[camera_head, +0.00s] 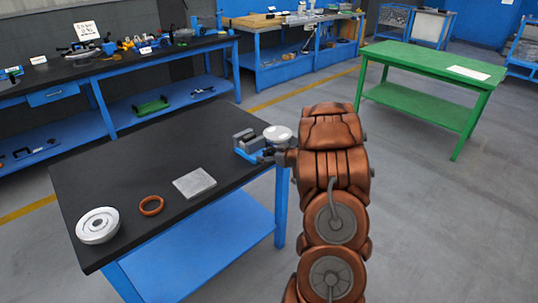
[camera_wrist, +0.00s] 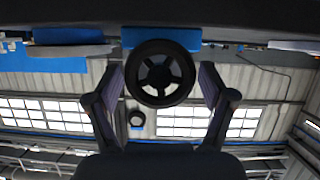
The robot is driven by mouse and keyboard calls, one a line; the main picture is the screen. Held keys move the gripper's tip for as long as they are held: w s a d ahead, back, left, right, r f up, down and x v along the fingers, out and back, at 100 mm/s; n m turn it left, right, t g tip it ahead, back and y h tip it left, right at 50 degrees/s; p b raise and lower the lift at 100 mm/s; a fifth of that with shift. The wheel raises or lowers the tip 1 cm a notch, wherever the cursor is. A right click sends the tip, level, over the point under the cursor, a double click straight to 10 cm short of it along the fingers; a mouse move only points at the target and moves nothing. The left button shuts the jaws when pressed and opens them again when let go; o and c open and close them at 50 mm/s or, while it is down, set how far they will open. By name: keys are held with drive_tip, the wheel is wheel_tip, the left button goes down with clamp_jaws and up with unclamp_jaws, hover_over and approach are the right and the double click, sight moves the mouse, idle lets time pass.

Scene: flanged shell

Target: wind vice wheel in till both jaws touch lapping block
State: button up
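The vice (camera_head: 243,150), blue with grey jaws, stands at the right end of the black-topped table. Its dark spoked wheel (camera_wrist: 160,73) faces me in the wrist view, in front of the blue vice body (camera_wrist: 160,38). My gripper (camera_wrist: 160,85) is open, one finger on each side of the wheel, with a visible gap on both sides. In the head view my gripper (camera_head: 275,155) is partly hidden by my arm at the vice. A grey square block (camera_head: 194,182) lies flat on the table. I cannot tell what is between the jaws.
A white flanged shell (camera_head: 97,225) and an orange ring (camera_head: 151,205) lie on the table's left part. A pale round piece (camera_head: 277,133) is at the vice, close to my arm. A green table (camera_head: 430,62) stands at the back right. Workbenches line the back.

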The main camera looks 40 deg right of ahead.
drive_tip(key=c, duration=0.8)
drive_tip(key=shift+f+n+b, duration=0.25)
drive_tip(key=shift+n+b, duration=0.05)
drive_tip(key=shift+b, duration=0.45)
drive_tip(key=shift+r+h+b, duration=0.15)
drive_tip(key=shift+h+b, duration=0.15)
drive_tip(key=shift+b, duration=0.2)
drive_tip(key=o, duration=1.1)
drive_tip(key=shift+r, duration=0.1)
drive_tip(key=shift+s, duration=0.1)
drive_tip(key=v, duration=1.2)
